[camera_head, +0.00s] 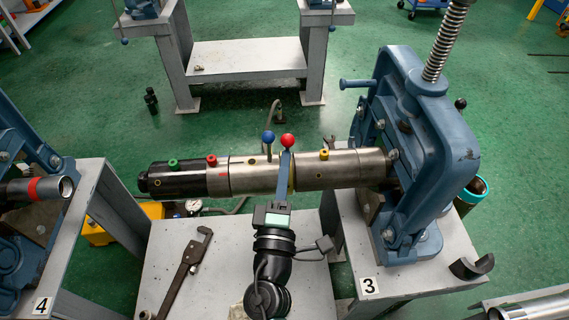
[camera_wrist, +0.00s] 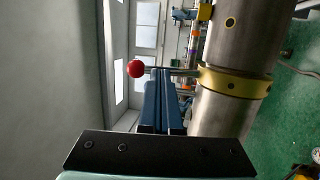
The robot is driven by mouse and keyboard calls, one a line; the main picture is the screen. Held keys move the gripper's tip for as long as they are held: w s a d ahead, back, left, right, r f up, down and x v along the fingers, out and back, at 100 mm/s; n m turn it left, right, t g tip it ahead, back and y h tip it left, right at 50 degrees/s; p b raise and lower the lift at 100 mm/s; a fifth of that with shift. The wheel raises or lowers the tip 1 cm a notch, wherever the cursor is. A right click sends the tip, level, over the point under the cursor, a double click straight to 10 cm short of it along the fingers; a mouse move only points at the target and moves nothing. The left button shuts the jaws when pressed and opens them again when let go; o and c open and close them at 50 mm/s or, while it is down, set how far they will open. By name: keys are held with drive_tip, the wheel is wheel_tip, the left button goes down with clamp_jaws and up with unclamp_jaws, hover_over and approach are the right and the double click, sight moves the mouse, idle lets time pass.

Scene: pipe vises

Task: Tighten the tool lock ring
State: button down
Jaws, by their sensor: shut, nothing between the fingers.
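The tool (camera_head: 255,175) is a long metal cylinder lying level, its right end in the blue vise (camera_head: 425,140). The lock ring (camera_wrist: 235,82) is a yellow band around the cylinder in the wrist view. A thin rod runs left from the ring toward a red ball (camera_wrist: 136,69). In the head view the red ball (camera_head: 287,141) and a blue ball (camera_head: 268,137) stand above the tool. My gripper (camera_head: 286,156) is shut, its blue fingers upright in front of the cylinder and partly hiding the ring. Its fingertips (camera_wrist: 161,73) overlap the rod in the wrist view; contact is unclear.
A grey bench (camera_head: 225,262) with a wrench (camera_head: 184,272) lies below the tool. Another blue vise (camera_head: 12,200) stands at left on bench 4. A curved metal piece (camera_head: 471,266) lies on bench 3.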

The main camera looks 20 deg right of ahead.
sight(283, 144)
drive_tip(key=w+r+g+p, duration=0.1)
drive_tip(key=p, duration=0.5)
drive_tip(key=w+r+g+y+p, duration=0.1)
drive_tip(key=w+p, duration=0.1)
drive_tip(key=p, duration=0.5)
drive_tip(key=shift+d+n+g+y, duration=0.3)
drive_tip(key=shift+d+n, duration=0.1)
drive_tip(key=shift+w+d+g+p, duration=0.1)
drive_tip(key=shift+w+g+p, duration=0.25)
drive_tip(key=shift+p, duration=0.8)
drive_tip(key=shift+w+d+f+b, duration=0.25)
drive_tip(key=shift+w+b, duration=0.1)
drive_tip(key=shift+w, duration=0.2)
drive_tip(key=shift+s+a+r, duration=0.1)
drive_tip(key=shift+a, duration=0.05)
